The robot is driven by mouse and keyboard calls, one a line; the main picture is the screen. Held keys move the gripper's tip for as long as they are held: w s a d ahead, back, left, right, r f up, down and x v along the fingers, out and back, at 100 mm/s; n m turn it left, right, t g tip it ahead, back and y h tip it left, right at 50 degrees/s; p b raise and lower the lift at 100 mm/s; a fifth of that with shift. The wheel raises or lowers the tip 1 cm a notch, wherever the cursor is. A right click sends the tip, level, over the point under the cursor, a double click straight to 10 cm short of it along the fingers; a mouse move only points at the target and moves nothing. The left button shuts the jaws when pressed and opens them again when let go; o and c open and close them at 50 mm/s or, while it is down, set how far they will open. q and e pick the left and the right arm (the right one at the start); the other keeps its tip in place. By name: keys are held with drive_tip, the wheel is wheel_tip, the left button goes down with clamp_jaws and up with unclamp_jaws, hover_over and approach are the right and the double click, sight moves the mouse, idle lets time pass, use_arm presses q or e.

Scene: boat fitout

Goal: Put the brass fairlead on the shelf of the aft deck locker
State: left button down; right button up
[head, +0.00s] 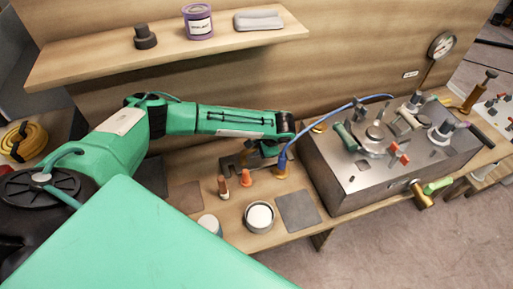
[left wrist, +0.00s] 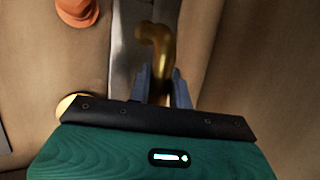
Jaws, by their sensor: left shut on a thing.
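My left gripper (left wrist: 160,88) is shut on a curved brass piece (left wrist: 156,45), which looks like the brass fairlead. The piece sticks out beyond the fingertips with a bent end. In the head view my left arm reaches over the bench, and its wrist (head: 262,150) hangs low over the bench top; the fingers and the held piece are not clear there. A wooden wall shelf (head: 90,64) runs along the upper left; I cannot tell whether it belongs to the aft deck locker. My right gripper is not in view.
A purple-lidded tin (head: 198,22), a dark stepped knob (head: 145,37) and a grey block (head: 258,20) stand on the shelf. A metal box (head: 350,180) with valves fills the bench's right. A blue hose (head: 335,115) runs to it. Orange-topped pegs (head: 246,178) and a round pot (head: 259,217) stand near my wrist.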

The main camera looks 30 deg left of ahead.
use_arm(q)
drive_tip(key=c, duration=1.6)
unclamp_jaws()
drive_tip(key=o, duration=0.3)
